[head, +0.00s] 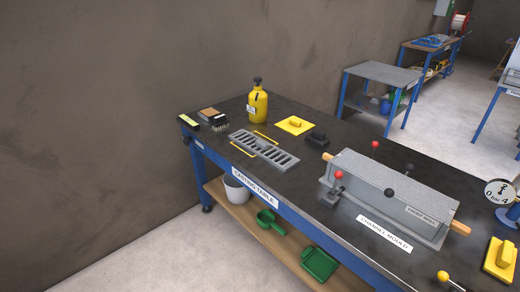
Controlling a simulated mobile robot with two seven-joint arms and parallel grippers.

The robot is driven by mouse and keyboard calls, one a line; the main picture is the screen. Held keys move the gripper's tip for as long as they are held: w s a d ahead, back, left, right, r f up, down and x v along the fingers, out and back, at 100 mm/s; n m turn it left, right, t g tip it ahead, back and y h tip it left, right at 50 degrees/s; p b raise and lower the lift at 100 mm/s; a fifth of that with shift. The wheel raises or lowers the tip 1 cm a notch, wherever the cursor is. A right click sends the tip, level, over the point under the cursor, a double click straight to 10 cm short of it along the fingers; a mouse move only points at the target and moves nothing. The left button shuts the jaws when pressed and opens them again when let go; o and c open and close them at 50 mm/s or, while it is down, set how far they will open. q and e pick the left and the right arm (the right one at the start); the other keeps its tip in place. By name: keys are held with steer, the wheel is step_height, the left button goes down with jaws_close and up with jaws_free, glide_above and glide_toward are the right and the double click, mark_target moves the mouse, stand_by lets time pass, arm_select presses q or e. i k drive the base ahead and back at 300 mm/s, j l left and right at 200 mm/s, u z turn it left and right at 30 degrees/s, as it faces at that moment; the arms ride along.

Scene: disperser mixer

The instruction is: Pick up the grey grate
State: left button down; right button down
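The grey grate (264,149) lies flat on the dark top of the casting table (345,222), left of the middle of the head view. It is a long slotted panel running from upper left to lower right. Nothing covers the grate. Neither of my grippers shows in the head view.
A yellow bottle (258,106) stands behind the grate. The grey channel mould (388,194) stands further right. Brushes (213,117) lie at the left end.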

mark_target(261, 144)
steer(key=i+j+z, duration=0.1)
steer(key=i+j, duration=0.15)
steer(key=i+j+z, duration=0.25)
steer(key=i+j, duration=0.2)
steer(key=j, duration=0.15)
steer(key=i+j+z, duration=0.1)
steer(key=j, duration=0.25)
steer(key=i+j+z, duration=0.1)
steer(key=i+j, duration=0.2)
steer(key=i+j+z, duration=0.15)
steer(key=j, duration=0.25)
steer(key=i+j+z, duration=0.1)
steer(key=j, duration=0.3)
steer(key=i, duration=0.1)
